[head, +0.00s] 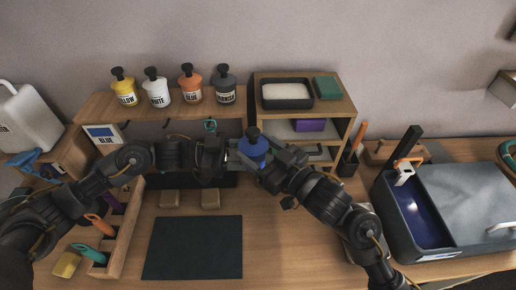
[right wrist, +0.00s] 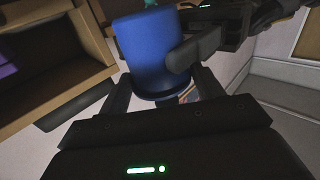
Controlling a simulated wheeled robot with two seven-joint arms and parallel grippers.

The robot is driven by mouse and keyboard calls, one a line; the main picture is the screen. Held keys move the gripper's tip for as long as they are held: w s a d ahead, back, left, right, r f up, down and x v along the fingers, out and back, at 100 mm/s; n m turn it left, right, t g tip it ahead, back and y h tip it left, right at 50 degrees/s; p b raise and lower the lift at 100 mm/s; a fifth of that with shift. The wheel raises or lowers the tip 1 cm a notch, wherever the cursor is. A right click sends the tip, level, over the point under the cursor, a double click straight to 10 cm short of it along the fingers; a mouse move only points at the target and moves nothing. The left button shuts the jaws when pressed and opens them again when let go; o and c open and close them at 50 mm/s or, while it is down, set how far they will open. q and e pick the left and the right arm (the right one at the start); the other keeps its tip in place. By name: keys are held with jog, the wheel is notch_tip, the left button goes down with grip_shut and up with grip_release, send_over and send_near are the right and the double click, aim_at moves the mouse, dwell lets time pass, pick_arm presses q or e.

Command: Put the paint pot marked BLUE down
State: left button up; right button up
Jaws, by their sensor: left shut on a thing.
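A blue-coloured paint pot (head: 254,149) with a dark knob is held above the bench, in front of the shelves; no marking on it can be read. My left gripper (head: 236,152) is shut on it from the left. My right gripper (head: 266,162) is beside it on the right. In the right wrist view the blue pot (right wrist: 150,50) is between my right fingers (right wrist: 165,92), which look spread with a gap on one side. An orange pot (head: 190,84) stands on the upper shelf; its small label appears to read BLUE.
Yellow (head: 123,88), white (head: 156,90) and grey (head: 224,86) pots share that shelf. A blue-swatch card (head: 103,135) hangs below left. A dark mat (head: 193,247) lies clear on the bench, with two small blocks behind it. A dark tub (head: 412,215) stands right.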

jog(key=c, duration=0.5)
jog(key=o, duration=0.8)
pick_arm(q)
jog(key=shift+r, duration=0.1)
pick_arm(e)
jog(key=v, duration=1.2)
